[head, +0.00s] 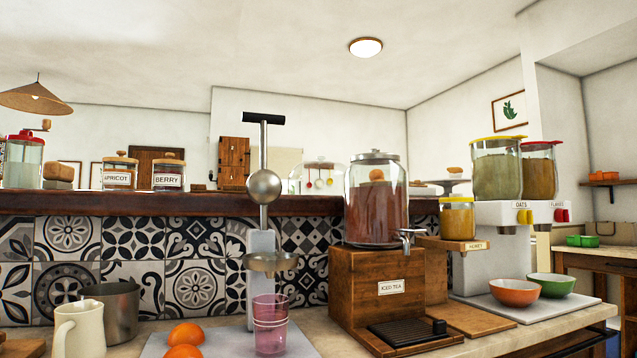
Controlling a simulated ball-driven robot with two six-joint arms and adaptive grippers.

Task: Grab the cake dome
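A clear, rounded glass shape that looks like the cake dome (319,166) stands on the dark raised ledge in the head view, between the juicer's post and the iced tea jar. Hanging utensils show through it or behind it, so its outline is faint, and I cannot tell what is under it. A cake stand (448,184) with a small baked item on it stands further right, partly behind the dispenser. Neither of my grippers is in view.
The juicer (263,187), the iced tea dispenser (386,280), a honey jar (457,220) and cereal dispensers (497,168) crowd the counter before the ledge. A pink cup (270,326), oranges (186,334), a cream mug (79,330) and bowls (514,292) stand lower.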

